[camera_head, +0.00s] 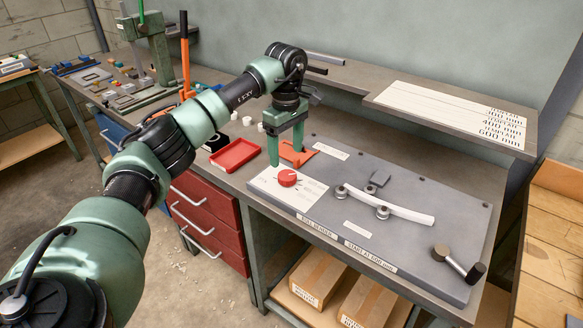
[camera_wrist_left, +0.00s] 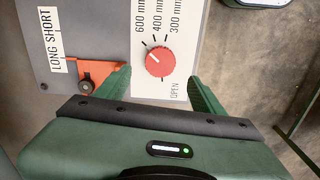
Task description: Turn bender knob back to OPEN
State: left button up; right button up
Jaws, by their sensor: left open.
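The bender knob (camera_head: 287,178) is a round red dial on a white scale plate (camera_head: 312,191) at the left end of the grey bender base. In the left wrist view the knob (camera_wrist_left: 160,62) sits beside the marks 600, 400 and 300 mm, with OPEN at lower right. Its pale pointer line appears to face up-left, toward the 600 mm side, away from OPEN. My left gripper (camera_head: 286,153) is open and points down above the knob. In the left wrist view its fingers (camera_wrist_left: 160,76) stand apart on either side of the knob, without clear contact. My right gripper is not in view.
An orange piece (camera_head: 297,153) lies just behind the knob, close to my fingers. A curved pale strip (camera_head: 400,208) rests against rollers on the grey base (camera_head: 350,160). A dark-handled crank (camera_head: 458,263) is at the right. A red tray (camera_head: 234,155) stands left.

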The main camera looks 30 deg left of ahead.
aim_at(287, 175)
pick_arm(q)
notch_tip(287, 175, down, 6)
jog(key=shift+d+f+p, duration=0.1)
jog(key=shift+f+p, duration=0.05)
jog(key=shift+p, duration=0.55)
jog(key=shift+f, duration=0.4)
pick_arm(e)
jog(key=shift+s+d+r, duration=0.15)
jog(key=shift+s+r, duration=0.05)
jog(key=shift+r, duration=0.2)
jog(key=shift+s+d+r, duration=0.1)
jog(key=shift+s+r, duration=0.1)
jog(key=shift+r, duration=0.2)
pick_arm(q)
jog(key=c, duration=1.4)
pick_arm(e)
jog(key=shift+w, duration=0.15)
